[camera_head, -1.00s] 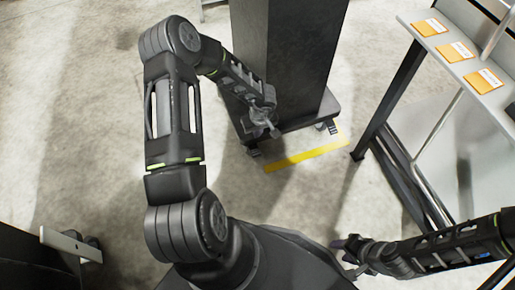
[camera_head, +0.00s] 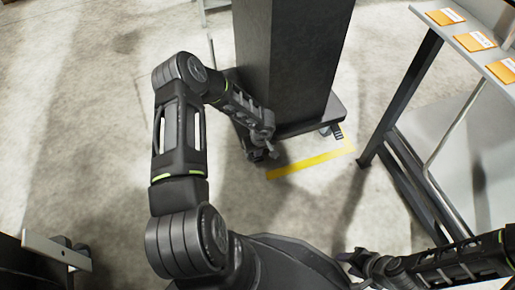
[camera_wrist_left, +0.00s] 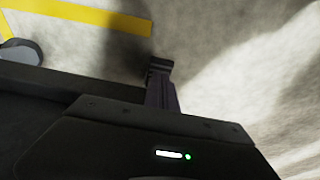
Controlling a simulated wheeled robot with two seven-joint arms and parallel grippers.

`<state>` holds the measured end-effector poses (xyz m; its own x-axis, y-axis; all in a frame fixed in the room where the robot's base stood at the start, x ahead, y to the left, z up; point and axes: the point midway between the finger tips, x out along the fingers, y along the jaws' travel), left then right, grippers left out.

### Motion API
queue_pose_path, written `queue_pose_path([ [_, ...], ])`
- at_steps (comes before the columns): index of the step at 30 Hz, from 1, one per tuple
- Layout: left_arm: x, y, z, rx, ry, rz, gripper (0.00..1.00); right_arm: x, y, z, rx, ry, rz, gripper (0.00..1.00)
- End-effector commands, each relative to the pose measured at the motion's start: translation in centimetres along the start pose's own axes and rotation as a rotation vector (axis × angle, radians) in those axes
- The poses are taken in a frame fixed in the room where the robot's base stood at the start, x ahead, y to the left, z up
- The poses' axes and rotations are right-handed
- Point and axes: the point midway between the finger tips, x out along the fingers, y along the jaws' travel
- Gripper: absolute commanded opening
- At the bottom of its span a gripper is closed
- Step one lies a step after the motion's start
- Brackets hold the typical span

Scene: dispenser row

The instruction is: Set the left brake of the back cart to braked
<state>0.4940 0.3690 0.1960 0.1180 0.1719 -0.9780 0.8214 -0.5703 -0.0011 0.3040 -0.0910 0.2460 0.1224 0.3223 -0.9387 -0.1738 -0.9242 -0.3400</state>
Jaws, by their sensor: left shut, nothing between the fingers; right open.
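The cart is a tall dark box (camera_head: 290,60) on a low black base (camera_head: 310,119) at the top middle of the head view. A dark caster part (camera_head: 255,155) shows at the base's front left corner, partly behind my gripper; its brake's position cannot be made out. My left gripper (camera_head: 271,151) is shut and empty, low beside that corner. In the left wrist view its fingers (camera_wrist_left: 158,70) point towards the floor; whether they touch the brake is unclear. My right gripper (camera_head: 354,265) is open at the bottom, away from the cart.
The front right caster pedal (camera_head: 337,133) sticks out near yellow floor tape (camera_head: 312,163), which also shows in the left wrist view (camera_wrist_left: 80,14). A grey caster wheel (camera_wrist_left: 20,52) is at that view's left. A rack with orange labels (camera_head: 475,41) stands right.

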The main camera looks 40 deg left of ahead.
Motion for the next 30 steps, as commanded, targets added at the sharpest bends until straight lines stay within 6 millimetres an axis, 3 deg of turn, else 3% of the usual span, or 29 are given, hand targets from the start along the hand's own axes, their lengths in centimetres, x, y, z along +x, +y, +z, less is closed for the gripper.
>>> queue_pose_path([
  [3,0.8,0.01,0.32,-0.001,0.0,0.0,0.0,0.58,0.15,-0.04,0.0,0.002,0.0,0.41],
  [30,1.24,0.11,0.32,0.002,0.071,0.002,0.0,0.72,0.18,-0.08,0.0,0.004,0.0,0.41],
])
